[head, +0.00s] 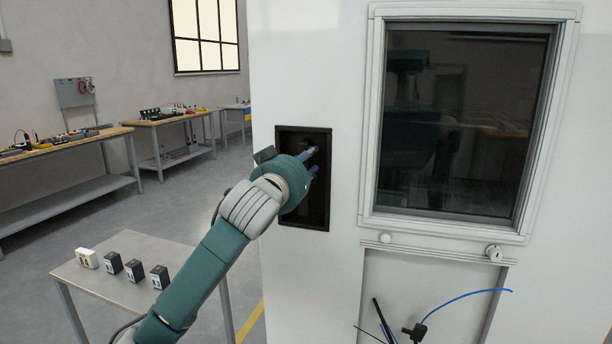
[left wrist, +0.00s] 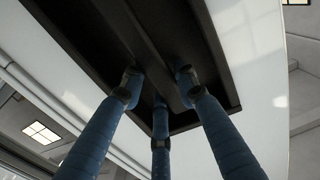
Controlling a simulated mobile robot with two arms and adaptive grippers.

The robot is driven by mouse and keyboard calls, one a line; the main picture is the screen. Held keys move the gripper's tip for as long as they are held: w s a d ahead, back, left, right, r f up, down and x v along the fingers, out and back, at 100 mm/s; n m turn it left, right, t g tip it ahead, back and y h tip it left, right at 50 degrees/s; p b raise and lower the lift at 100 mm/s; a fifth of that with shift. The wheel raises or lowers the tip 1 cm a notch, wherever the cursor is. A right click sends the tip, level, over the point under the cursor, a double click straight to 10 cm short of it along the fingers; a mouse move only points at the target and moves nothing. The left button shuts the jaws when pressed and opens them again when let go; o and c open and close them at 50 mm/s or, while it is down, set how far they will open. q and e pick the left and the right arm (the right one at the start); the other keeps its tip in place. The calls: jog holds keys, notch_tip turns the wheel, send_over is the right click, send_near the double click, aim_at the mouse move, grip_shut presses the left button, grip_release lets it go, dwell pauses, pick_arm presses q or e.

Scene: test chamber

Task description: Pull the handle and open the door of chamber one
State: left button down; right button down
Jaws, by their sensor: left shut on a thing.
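The white chamber door (head: 342,85) fills the right half of the head view, with a large dark window (head: 460,120) in it. A black recess (head: 318,218) is set into the white face left of the window. My left gripper (head: 314,160) reaches into this recess. In the left wrist view its blue fingers stand on both sides of a dark bar-shaped handle (left wrist: 150,50), shut on it. In the head view the handle is mostly hidden by the gripper and the dark recess. No opening gap shows along the white face. My right gripper is out of view.
A small grey table (head: 135,270) with several small boxes stands at the lower left, below my left arm. Workbenches (head: 40,155) line the wall further back. A black fitting (head: 415,332) with a blue cable shows below the window. Open floor lies between the benches and chamber.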

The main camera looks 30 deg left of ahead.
pick_arm(q)
jog(key=shift+a, duration=0.1)
jog(key=shift+n+y, duration=0.5)
jog(key=shift+y, duration=0.1)
jog(key=shift+d+v, duration=0.15)
jog(key=shift+v, duration=1.25)
jog(key=shift+d+v, duration=0.15)
jog(key=shift+v, duration=1.3)
jog(key=shift+s+d+r, duration=0.1)
jog(key=shift+s+r, duration=0.05)
jog(key=shift+s, duration=0.05)
